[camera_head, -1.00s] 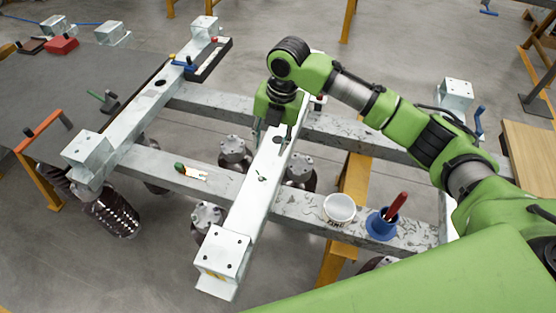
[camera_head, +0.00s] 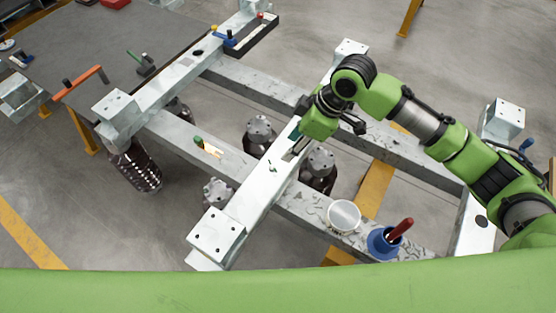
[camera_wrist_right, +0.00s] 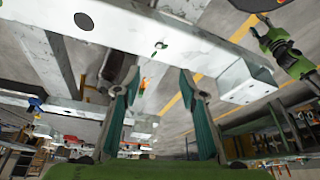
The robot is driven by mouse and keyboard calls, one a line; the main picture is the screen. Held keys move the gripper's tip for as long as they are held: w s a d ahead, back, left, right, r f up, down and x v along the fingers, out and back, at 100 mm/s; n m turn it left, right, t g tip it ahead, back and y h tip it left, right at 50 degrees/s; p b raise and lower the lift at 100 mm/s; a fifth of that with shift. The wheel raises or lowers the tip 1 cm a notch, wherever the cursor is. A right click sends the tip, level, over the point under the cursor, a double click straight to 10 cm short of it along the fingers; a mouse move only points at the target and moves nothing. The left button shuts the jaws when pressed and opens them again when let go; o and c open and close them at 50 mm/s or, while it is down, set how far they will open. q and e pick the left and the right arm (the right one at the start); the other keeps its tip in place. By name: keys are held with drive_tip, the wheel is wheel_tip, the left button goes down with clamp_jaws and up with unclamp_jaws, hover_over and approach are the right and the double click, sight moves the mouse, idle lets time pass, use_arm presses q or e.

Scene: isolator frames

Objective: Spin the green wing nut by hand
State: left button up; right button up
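The small green wing nut (camera_head: 273,167) sits on top of the pale metal beam (camera_head: 255,195) that runs toward me. It also shows on the beam in the right wrist view (camera_wrist_right: 158,46), on a small stud. My right gripper (camera_head: 292,154) hangs over the same beam, a little farther along than the nut. In the right wrist view its two teal-padded fingers (camera_wrist_right: 158,80) are spread apart with nothing between them. The nut lies beyond the fingertips, apart from them. A green arm part (camera_wrist_right: 285,50), apparently mine, shows at the upper right there; its finger state is unclear.
A white cup (camera_head: 343,216) and a blue holder with a red-handled tool (camera_head: 383,243) stand on the cross beam to the right. A green-and-yellow item (camera_head: 208,147) lies on the left cross beam. Dark insulators (camera_head: 318,172) stand below. A grey table (camera_head: 90,50) is at left.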

sight(274, 165)
drive_tip(key=p+x, duration=0.1)
drive_tip(key=x, duration=1)
drive_tip(key=shift+f, duration=0.35)
drive_tip(key=shift+c, duration=0.3)
